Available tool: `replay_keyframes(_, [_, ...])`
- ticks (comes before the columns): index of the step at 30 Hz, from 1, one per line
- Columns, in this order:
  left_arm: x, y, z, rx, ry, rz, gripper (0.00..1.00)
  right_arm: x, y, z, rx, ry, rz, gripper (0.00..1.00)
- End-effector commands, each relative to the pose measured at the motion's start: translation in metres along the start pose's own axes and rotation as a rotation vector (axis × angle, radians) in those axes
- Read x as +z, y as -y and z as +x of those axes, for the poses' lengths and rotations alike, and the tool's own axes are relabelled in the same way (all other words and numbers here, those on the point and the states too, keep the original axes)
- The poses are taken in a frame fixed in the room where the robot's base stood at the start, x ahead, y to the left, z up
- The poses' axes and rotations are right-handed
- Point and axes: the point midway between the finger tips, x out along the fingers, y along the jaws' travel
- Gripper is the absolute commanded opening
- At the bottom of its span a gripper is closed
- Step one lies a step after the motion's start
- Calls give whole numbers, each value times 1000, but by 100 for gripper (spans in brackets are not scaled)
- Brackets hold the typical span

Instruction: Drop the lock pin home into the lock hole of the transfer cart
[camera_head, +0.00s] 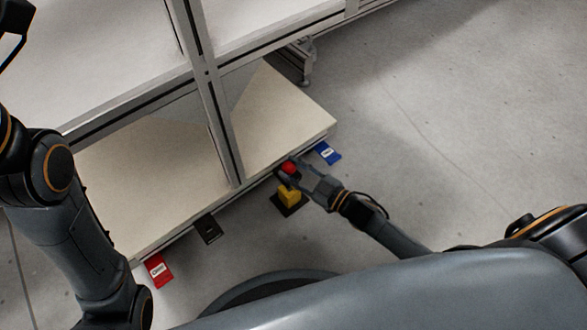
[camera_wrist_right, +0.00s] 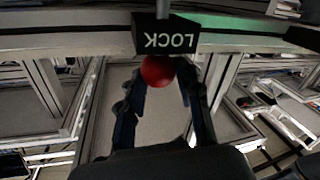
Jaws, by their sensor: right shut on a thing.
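The lock pin's red ball knob (camera_head: 289,167) is between the fingers of my right gripper (camera_head: 291,171), at the edge of the transfer cart (camera_head: 130,252). The right wrist view shows the red knob (camera_wrist_right: 157,71) between the fingers, just below a black block lettered LOCK (camera_wrist_right: 165,36), upside down. A grey rod (camera_wrist_right: 162,9) shows beyond that block. The pin's shaft and the lock hole cannot be made out. My left arm is at the left of the head view. Only a dark part at the top left corner could be its gripper, cut off by the frame.
A yellow block on a black base (camera_head: 290,194) stands by the cart edge, below my right gripper. A blue tab (camera_head: 328,152), a black tab (camera_head: 207,229) and a red tab (camera_head: 158,270) stick out along that edge. Bare floor (camera_head: 450,130) lies to the right.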

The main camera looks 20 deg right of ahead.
Motion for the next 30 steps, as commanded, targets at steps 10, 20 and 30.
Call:
replay_keyframes(10, [-5, -2, 4, 11, -20, 4, 0, 6, 2, 1, 0, -3, 0, 40])
replay_keyframes(20, [-7, -2, 6, 12, -29, 4, 0, 6, 2, 0, 0, -1, 0, 60])
replay_keyframes(30, [-6, -2, 4, 9, -23, 3, 0, 8, 3, -34, -2, 3, 0, 60])
